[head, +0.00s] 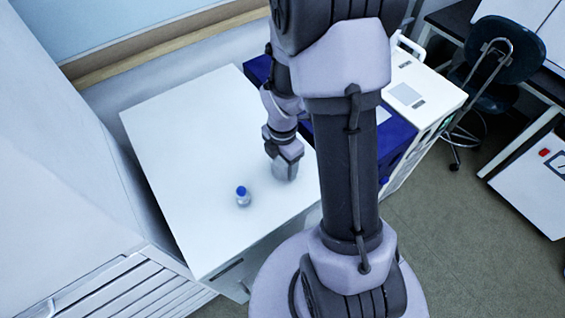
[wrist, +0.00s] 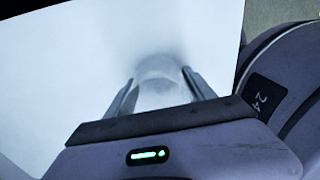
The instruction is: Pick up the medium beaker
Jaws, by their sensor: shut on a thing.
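The beaker (wrist: 160,86) is clear and stands between the two fingers of my gripper (wrist: 160,82) in the wrist view. The fingers are shut on its sides. In the head view my gripper (head: 284,168) is low over the right part of the white worktop (head: 190,130), and the beaker (head: 285,172) shows faintly below it. My arm hides part of it there. I cannot tell whether its base touches the worktop or is just above it.
A small clear bottle with a blue cap (head: 242,196) stands on the worktop, left of and nearer than my gripper. A blue and white instrument (head: 405,100) stands right of the worktop, partly behind my arm. The left half of the worktop is clear.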

